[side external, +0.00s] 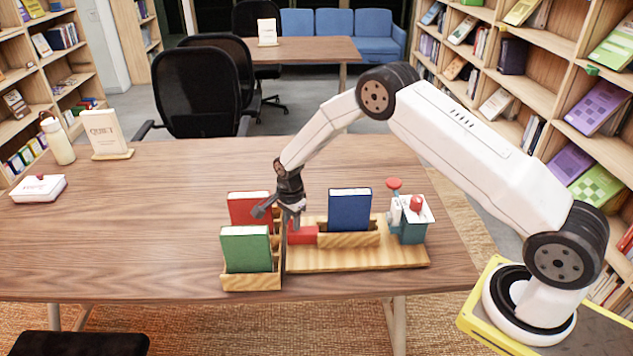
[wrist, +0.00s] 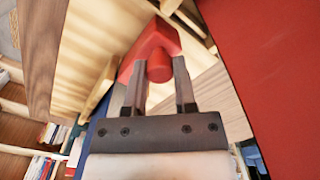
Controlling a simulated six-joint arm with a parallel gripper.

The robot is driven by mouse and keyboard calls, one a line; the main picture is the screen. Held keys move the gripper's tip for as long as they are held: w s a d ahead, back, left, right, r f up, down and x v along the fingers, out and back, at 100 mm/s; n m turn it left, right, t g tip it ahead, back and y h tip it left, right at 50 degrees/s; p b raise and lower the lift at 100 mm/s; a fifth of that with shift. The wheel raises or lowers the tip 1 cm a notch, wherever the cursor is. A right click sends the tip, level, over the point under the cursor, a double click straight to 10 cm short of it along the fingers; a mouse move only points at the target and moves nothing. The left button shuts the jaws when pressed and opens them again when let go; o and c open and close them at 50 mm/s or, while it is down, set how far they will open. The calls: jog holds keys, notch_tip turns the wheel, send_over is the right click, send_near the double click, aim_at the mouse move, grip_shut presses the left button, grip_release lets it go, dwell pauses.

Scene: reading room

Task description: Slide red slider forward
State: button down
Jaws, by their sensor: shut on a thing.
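The red slider (side external: 303,236) sits on the left part of a light wooden board (side external: 400,256) on the table. In the wrist view the red slider (wrist: 148,42) is a red block with a round red knob (wrist: 160,70). My gripper (side external: 296,222) reaches down to the slider from above. In the wrist view the two fingers of my gripper (wrist: 157,78) stand on either side of the knob, shut on it. The fingers hide part of the slider in the side view.
A blue book (side external: 349,210) stands in a wooden holder right of the slider. A red book (side external: 249,208) and a green book (side external: 245,248) stand close on the left. A teal device (side external: 410,231) with red tops is at the board's right end. The table's left side is mostly clear.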

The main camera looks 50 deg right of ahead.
aim_at(302, 230)
dwell(0.8)
jog(key=shift+s+d, duration=0.95)
jog(key=shift+c, duration=2)
grip_release()
jog(key=shift+r, duration=0.15)
notch_tip(302, 230, up, 8)
jog(key=shift+f, duration=0.25)
